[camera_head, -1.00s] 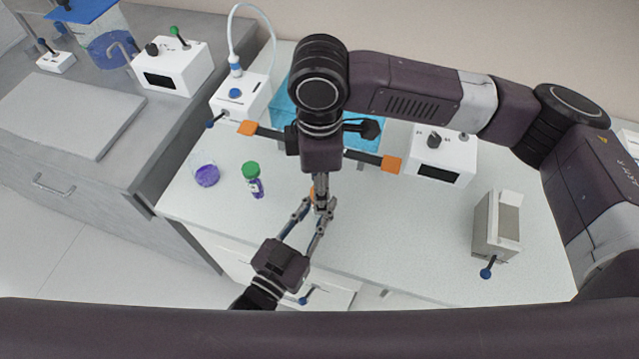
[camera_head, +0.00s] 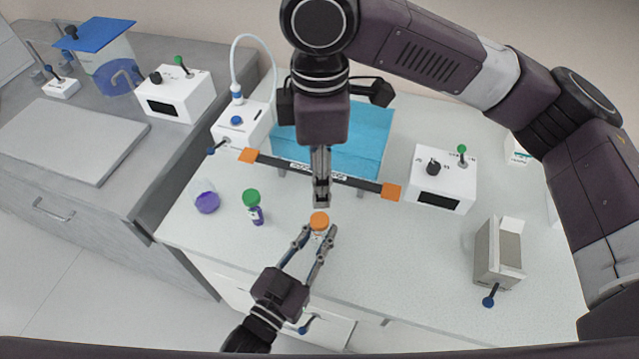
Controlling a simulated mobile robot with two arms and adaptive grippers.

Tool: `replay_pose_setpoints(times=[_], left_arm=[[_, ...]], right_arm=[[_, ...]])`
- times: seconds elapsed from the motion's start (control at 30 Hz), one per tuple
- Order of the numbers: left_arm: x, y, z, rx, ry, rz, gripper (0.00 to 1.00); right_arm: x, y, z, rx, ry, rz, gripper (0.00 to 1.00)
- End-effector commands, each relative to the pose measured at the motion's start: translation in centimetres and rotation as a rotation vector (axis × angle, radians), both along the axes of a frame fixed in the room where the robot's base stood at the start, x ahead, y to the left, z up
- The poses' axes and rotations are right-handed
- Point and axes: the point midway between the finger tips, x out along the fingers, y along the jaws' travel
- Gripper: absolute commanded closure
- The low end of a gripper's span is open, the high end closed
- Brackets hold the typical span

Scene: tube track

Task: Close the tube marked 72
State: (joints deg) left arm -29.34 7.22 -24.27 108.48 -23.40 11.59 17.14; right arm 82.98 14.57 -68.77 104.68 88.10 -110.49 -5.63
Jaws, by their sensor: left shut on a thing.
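My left gripper (camera_head: 318,238), coming in from the lower left, is shut on a tube with an orange cap (camera_head: 319,221). The fingers hide most of the tube's body, and no number is readable on it. The cap sits at the top of the tube, above the fingertips. My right gripper (camera_head: 321,198) hangs pointing down just behind and above the cap, apart from it in the picture. Its fingers are seen in line, so their opening is unclear. A green-capped tube (camera_head: 254,207) with purple contents stands on the bench to the left; its label is too small to read.
A black bar with orange ends (camera_head: 248,156) stands before a blue box (camera_head: 375,130). White devices stand at the left (camera_head: 236,128) and right (camera_head: 445,176). A purple dish (camera_head: 207,202) lies left; a grey holder (camera_head: 500,255) stands right.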

Motion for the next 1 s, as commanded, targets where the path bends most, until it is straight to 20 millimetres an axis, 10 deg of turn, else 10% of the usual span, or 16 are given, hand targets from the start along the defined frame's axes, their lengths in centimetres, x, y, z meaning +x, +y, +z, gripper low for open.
replay_pose_setpoints(times=[0.23,0.27,0.43,1.0], left_arm=[[0.0,0.0,0.0,0.0,-0.001,0.0,1.0],[0.0,0.0,0.0,0.0,-0.001,0.0,0.78],[0.0,0.0,0.0,0.0,-0.001,0.0,0.59],[-2.9,1.6,-0.1,0.001,0.004,0.0,0.59]], right_arm=[[0.0,0.0,0.1,0.0,0.001,0.0,0.55],[0.0,0.0,0.1,0.0,0.001,0.0,0.55],[0.0,0.0,0.1,0.0,0.001,0.001,0.55],[0.0,0.0,0.0,0.0,0.001,0.001,0.55]])
